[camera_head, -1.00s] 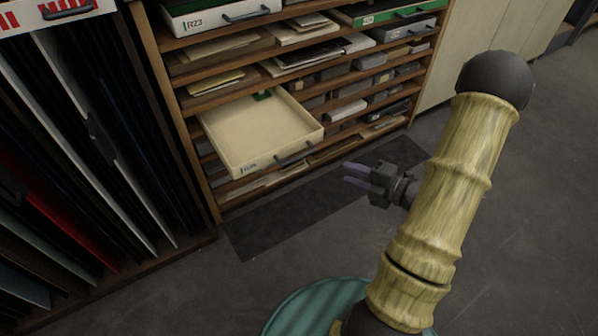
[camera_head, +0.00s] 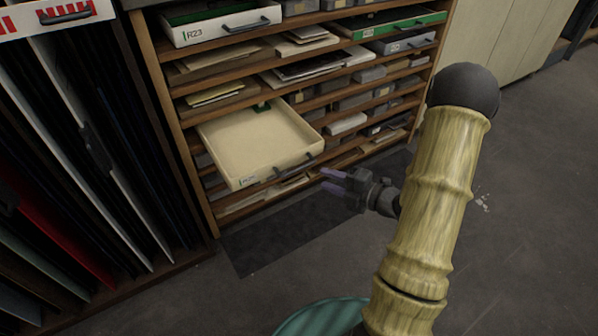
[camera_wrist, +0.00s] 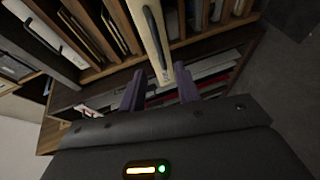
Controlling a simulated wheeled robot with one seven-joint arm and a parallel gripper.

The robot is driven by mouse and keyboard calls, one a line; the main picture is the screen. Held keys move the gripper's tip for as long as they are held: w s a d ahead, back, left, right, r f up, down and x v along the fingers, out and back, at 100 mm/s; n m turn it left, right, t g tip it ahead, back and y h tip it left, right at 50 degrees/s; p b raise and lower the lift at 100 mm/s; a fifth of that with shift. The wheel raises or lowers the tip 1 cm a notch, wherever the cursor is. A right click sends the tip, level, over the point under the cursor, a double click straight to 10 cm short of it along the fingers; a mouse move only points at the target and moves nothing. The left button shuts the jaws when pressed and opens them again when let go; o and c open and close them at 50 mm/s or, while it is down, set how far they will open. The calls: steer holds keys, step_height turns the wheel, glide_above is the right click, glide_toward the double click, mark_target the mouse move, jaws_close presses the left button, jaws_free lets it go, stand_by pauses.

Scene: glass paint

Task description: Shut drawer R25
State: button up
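A cream drawer (camera_head: 256,145) is pulled far out of the wooden shelf unit, low on its left side. Its front carries a small label, too small to read surely, and a dark bar handle (camera_head: 294,167). My gripper (camera_head: 328,180) is just right of the drawer front, its two purple fingers pointing at it and apart from each other. In the wrist view my gripper (camera_wrist: 160,90) is open, with the drawer front (camera_wrist: 146,30) and its handle (camera_wrist: 154,36) ahead, between and beyond the fingertips. Nothing is held. I cannot tell whether a finger touches the drawer.
Drawer R23 (camera_head: 222,24) stands partly out above. A green-fronted drawer (camera_head: 395,24) and a grey drawer (camera_head: 403,43) stick out at the upper right. A rack of upright panels (camera_head: 95,150) is at the left. A dark mat (camera_head: 270,235) and open floor lie in front.

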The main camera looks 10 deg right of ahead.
mark_target(299, 169)
steer(key=b+x, duration=0.2)
steer(key=x, duration=0.8)
steer(key=shift+w+a, duration=0.15)
jaws_close()
